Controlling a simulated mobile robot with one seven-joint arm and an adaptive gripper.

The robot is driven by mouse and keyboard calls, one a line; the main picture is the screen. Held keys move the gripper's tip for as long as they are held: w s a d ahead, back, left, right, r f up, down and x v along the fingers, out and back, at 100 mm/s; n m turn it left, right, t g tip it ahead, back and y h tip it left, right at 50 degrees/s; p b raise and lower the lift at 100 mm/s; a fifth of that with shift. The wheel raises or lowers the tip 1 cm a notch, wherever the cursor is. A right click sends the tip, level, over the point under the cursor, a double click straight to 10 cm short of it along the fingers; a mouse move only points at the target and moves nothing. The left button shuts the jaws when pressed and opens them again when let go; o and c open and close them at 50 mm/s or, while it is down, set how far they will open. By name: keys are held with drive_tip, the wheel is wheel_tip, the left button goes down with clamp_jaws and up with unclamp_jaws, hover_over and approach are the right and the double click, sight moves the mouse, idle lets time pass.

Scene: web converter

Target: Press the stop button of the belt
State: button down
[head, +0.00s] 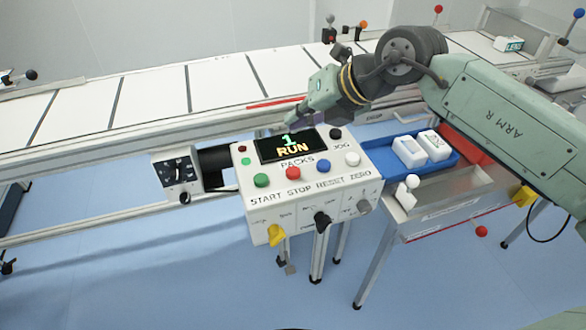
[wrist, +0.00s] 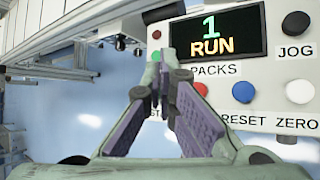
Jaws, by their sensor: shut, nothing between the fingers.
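The control box (head: 300,200) has a red button (head: 292,173) above the label STOP, between the green START button (head: 261,180) and the blue RESET button (head: 323,166). In the wrist view the red button (wrist: 201,88) shows just right of my fingers, partly beside the right finger. The display (head: 285,146) reads "1 RUN" above PACKS. My gripper (head: 291,117) is shut and empty, above the box near the display's top edge; its fingertips (wrist: 158,62) meet left of the display in the wrist view.
Knobs, one yellow (head: 276,235), are on the front. The belt (head: 150,95) runs behind. A blue tray (head: 440,160) with white packs stands at right.

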drive_tip(key=b, duration=0.4)
hover_over(296, 168)
wheel_tip(296, 168, down, 7)
drive_tip(key=shift+f, duration=0.2)
drive_tip(key=shift+f+b, duration=0.65)
drive_tip(key=shift+b, duration=0.3)
drive_tip(key=shift+f, duration=0.15)
drive_tip(key=shift+f+b, duration=0.3)
drive_tip(key=shift+b, duration=0.35)
drive_tip(key=shift+f+b, duration=0.6)
drive_tip(key=shift+b, duration=0.2)
idle(0.7)
idle(0.3)
drive_tip(key=shift+r+p, duration=0.5)
drive_tip(key=shift+r, duration=0.55)
